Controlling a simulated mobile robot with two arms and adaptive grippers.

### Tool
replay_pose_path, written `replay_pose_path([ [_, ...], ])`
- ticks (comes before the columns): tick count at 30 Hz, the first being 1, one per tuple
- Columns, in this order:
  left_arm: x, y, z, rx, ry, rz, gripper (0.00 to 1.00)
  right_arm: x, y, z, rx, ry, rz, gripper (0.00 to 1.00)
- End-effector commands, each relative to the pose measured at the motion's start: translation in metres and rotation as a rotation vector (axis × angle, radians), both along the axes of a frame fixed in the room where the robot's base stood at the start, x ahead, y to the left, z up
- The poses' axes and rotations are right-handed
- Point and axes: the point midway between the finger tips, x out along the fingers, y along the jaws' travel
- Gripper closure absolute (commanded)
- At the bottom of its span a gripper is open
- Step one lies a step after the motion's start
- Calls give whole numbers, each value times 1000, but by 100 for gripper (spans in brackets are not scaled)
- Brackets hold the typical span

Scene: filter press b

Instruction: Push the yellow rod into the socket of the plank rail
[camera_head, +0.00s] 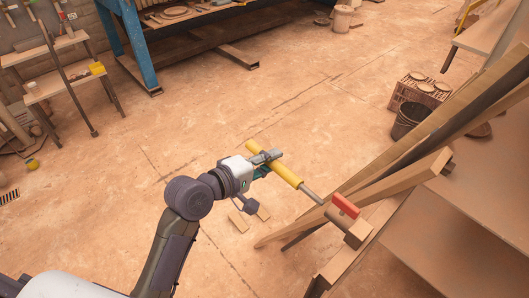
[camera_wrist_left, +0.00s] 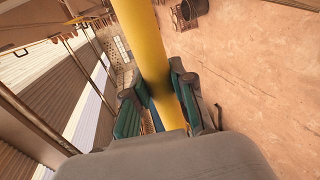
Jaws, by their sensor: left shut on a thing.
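The yellow rod (camera_head: 287,175) slants from upper left to lower right in the head view, with a grey metal end section (camera_head: 312,196). My left gripper (camera_head: 264,161) is shut around its yellow upper part. In the left wrist view the rod (camera_wrist_left: 148,50) passes between the green-padded fingers (camera_wrist_left: 160,105). The metal end meets a brown wooden block (camera_head: 347,225) on the plank rail (camera_head: 345,264); a red piece (camera_head: 345,206) sits beside it. How deep the end is in the socket cannot be told. My right gripper is not in view.
Leaning planks (camera_head: 405,175) rise at the right, close to the block. A dark bucket (camera_head: 409,120) and a brick-like crate (camera_head: 425,93) stand behind them. A blue-legged bench (camera_head: 140,50) and a wooden step rack (camera_head: 58,65) stand at the back left. The middle floor is open.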

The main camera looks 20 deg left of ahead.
Motion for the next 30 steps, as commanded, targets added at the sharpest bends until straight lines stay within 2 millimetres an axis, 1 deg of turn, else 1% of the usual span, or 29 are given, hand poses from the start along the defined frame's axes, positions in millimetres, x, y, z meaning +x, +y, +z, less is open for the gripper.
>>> replay_pose_path([
  [20, -1, -2, 1, 0, -2, 1, 100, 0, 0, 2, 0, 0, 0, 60],
  [30, -2, -2, 1, 1, 1, 0, 100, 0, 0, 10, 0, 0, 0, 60],
])
